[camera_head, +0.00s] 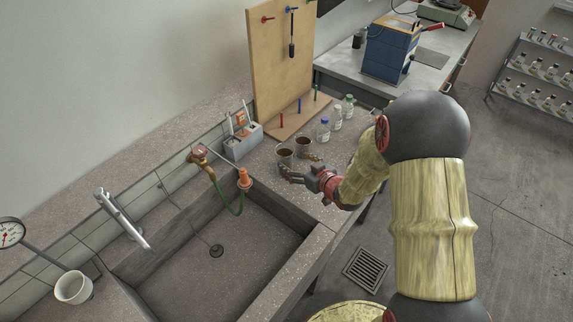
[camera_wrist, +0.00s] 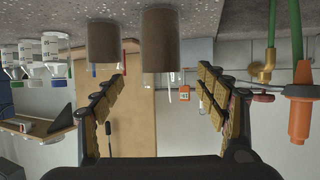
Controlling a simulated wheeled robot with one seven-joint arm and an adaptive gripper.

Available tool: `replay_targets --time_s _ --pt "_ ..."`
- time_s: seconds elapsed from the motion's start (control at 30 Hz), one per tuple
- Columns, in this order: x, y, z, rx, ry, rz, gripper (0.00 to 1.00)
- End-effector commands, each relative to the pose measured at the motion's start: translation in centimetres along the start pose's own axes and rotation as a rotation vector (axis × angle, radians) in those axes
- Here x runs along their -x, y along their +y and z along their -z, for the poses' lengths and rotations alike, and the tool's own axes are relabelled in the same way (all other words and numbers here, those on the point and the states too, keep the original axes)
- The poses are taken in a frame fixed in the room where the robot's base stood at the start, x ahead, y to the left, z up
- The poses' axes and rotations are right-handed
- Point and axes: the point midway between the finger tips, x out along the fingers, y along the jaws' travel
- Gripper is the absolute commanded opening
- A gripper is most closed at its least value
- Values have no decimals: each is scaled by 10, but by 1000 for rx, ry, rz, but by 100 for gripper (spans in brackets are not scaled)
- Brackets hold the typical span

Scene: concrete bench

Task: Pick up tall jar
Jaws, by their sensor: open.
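Two brown-grey jars stand side by side on the bench beyond my gripper. The left jar (camera_head: 285,157) shows in the wrist view as the larger jar (camera_wrist: 161,40), roughly centred between my fingers. The right jar (camera_head: 303,145) is the other jar (camera_wrist: 104,40), off to the left in that upside-down view. No contact with either jar shows.
Several capped bottles (camera_head: 337,118) stand to the right of the jars. A wooden pegboard (camera_head: 283,65) rises behind. An orange nozzle (camera_head: 244,178) with a green hose and the sink (camera_head: 216,250) lie to the left. A grey holder (camera_head: 243,142) stands near the wall.

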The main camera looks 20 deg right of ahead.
Motion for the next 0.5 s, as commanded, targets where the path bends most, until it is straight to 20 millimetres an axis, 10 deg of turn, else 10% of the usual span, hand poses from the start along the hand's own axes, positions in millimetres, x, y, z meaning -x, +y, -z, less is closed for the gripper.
replay_targets --time_s 0.5 --pt "-52 -3 -4 1 3 3 73"
